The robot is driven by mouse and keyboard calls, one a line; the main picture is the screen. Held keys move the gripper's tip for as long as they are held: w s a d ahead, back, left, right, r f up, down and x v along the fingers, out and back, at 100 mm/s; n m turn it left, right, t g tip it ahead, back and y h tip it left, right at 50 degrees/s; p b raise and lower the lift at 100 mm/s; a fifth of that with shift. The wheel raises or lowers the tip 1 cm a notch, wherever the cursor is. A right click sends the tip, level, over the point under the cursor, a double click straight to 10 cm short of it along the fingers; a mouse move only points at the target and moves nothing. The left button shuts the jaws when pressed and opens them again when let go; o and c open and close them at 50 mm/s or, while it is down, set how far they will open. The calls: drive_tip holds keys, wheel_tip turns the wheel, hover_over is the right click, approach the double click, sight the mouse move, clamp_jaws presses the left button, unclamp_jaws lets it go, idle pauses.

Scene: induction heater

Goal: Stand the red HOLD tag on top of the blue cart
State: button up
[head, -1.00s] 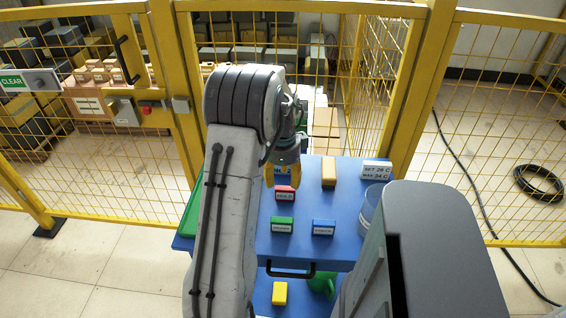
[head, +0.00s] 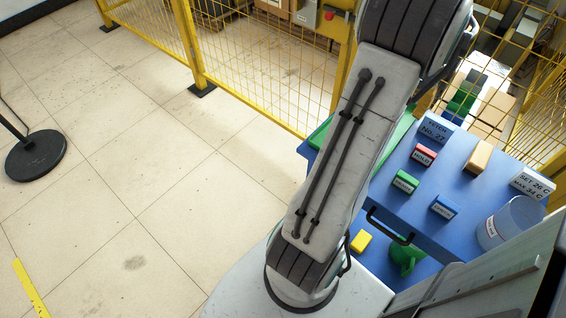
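The red HOLD tag (head: 424,155) stands on the blue cart's top (head: 449,178), with its white label showing. A blue block marked BATCH No. 27 (head: 436,130) is just behind it, and a green labelled tag (head: 405,182) and a blue labelled tag (head: 444,207) are in front of it. My arm rises across the middle of the head view and leaves it at the top right. My gripper is not visible, so its state and any load are hidden.
A tan block (head: 478,157), a white temperature sign (head: 532,182) and a clear bucket (head: 508,222) take up the cart's right side. A yellow block (head: 361,241) and green jug (head: 407,257) sit on the lower shelf.

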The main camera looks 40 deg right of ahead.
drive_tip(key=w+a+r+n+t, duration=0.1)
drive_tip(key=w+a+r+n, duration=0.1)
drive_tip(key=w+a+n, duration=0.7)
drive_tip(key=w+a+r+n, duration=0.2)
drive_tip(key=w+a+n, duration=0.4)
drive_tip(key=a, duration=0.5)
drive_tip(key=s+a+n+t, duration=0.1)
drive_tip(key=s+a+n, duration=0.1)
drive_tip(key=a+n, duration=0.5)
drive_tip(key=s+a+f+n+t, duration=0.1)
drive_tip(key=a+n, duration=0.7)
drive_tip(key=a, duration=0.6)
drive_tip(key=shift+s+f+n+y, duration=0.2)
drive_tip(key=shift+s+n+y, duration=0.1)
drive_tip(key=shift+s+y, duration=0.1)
